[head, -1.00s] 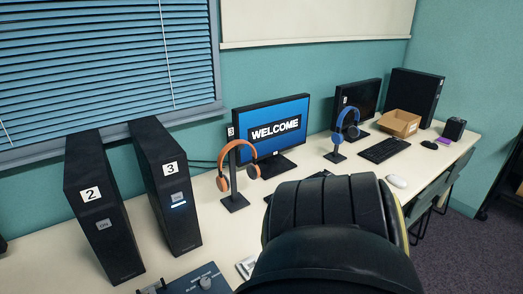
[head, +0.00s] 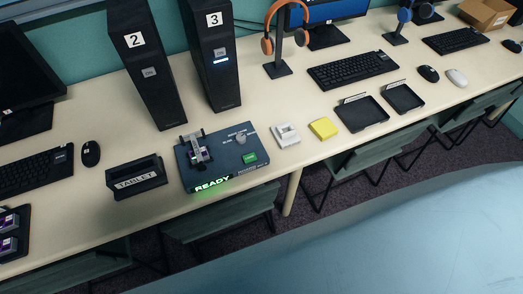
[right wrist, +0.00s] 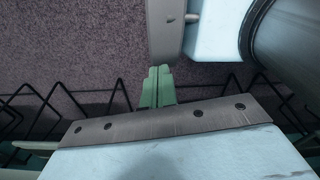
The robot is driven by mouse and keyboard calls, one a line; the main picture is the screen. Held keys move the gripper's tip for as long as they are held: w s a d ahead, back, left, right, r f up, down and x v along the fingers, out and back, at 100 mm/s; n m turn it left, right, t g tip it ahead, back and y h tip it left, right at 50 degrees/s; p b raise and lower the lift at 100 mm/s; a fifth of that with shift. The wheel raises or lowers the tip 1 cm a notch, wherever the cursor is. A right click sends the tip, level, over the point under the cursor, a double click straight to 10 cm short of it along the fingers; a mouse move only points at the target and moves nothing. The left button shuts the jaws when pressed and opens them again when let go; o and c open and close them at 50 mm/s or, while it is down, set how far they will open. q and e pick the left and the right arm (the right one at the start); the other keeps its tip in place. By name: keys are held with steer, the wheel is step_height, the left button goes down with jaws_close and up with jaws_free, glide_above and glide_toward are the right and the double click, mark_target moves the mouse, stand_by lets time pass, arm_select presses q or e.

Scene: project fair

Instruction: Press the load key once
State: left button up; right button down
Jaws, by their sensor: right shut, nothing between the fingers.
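A dark blue control box (head: 222,165) lies on the desk in the head view. It has a small green key (head: 249,158) on its right front part; its lettering is too small to read for sure. A grey knob (head: 240,137) sits behind the key, and a small clamp-like fixture (head: 197,150) stands at the box's left. A lit green READY sign (head: 212,185) shows on its front edge. My right gripper (right wrist: 159,72) shows in the right wrist view, shut and empty, over the carpet, with no key in sight. My left gripper is not in view.
A TABLET holder (head: 136,178) stands left of the box. A white block (head: 286,135), a yellow pad (head: 323,128) and dark trays (head: 362,113) lie to its right. Towers 2 (head: 147,65) and 3 (head: 212,50) stand behind. Stools are below the desk.

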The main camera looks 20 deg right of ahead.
step_height(320, 180, up, 40)
steer(key=n+t+y+p, duration=0.6)
steer(key=n+p, duration=0.2)
steer(key=n, duration=0.7)
glide_above(253, 159)
steer(key=shift+f, duration=0.1)
steer(key=shift+f, duration=0.1)
step_height(253, 159, down, 9)
steer(key=b, duration=0.7)
steer(key=shift+f+b, duration=0.25)
steer(key=shift+b, duration=0.3)
